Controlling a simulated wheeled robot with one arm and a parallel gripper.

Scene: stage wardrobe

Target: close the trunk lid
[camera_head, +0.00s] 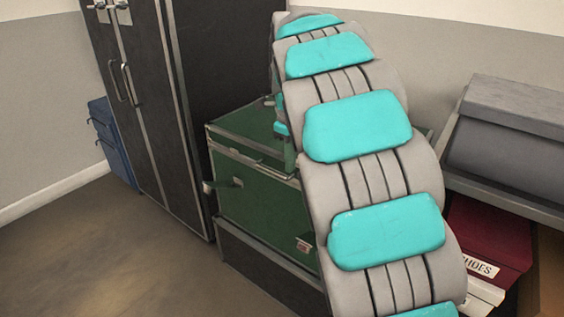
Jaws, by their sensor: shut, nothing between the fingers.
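The green trunk (262,207) with metal edging stands on a dark base, right of the tall black cabinet. Its lid (240,126) lies low over the body and looks nearly flat. I cannot tell whether a small gap is left along the front rim. A latch piece (213,186) sticks out at the trunk's left front corner. My grey and teal arm crosses the picture and hides the trunk's right part. The end of my arm goes down behind its own links near the lid, and my gripper cannot be made out there.
The black cabinet (150,110) with metal handles stands close on the left, with a blue box (112,140) beyond it. At the right, a shelf holds a grey case (512,130) above a dark red box (487,240) labelled for shoes. The floor (110,255) at front left is clear.

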